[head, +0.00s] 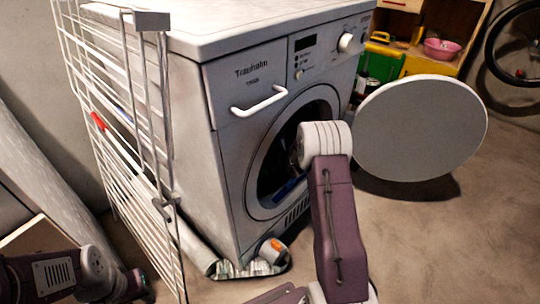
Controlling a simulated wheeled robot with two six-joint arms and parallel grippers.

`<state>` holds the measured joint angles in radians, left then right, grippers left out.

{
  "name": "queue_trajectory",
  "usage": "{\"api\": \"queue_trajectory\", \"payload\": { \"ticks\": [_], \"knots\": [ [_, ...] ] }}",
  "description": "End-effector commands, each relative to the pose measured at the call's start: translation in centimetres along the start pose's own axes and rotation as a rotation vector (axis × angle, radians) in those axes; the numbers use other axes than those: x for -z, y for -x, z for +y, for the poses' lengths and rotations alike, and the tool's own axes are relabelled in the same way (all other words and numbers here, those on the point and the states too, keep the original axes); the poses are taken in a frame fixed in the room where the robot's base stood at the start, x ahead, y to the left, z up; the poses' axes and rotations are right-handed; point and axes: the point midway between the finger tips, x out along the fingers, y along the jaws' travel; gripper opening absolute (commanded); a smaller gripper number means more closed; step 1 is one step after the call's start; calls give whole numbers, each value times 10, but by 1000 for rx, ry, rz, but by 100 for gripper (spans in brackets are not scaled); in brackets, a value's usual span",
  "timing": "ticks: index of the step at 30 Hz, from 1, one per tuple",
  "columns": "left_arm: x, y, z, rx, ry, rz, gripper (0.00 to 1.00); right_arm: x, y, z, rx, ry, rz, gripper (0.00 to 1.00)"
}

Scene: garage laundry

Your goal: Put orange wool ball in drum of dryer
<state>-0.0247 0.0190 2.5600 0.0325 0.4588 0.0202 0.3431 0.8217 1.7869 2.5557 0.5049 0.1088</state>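The dryer (225,150) stands in the middle with its round door (420,128) swung open to the right. Its drum opening (262,185) is dark inside. My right arm reaches up in front of the opening. My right gripper (296,158) is at the opening, mostly hidden behind my own wrist, so its fingers cannot be made out. I cannot see the orange wool ball for certain. A small blue thing (289,188) shows low in the opening. My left gripper (138,284) is low at the bottom left, dark and too unclear to read.
A white wire rack (120,130) stands close along the dryer's left side. A silvery item with an orange-marked end (272,250) lies on the floor by the dryer's front corner. A yellow-green shelf with a pink bowl (442,48) and a bicycle wheel are behind. Floor at right is clear.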

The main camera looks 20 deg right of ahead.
Motion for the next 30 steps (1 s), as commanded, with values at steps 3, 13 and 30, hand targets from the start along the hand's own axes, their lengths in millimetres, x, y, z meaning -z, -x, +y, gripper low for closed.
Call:
{"api": "queue_trajectory", "payload": {
  "ticks": [3, 13, 30],
  "knots": [
    [0, 0, 0, 0, 0, 0, 36, 0, 0, 0, 0, 0, 0, 68],
    [3, 29, 1, 0, 0, 0, 36, -6, 42, -2, 1, -3, 2, 68],
    [5, 51, 1, 0, 0, 0, 36, 0, 91, 0, 0, 0, 0, 68]
  ]
}}
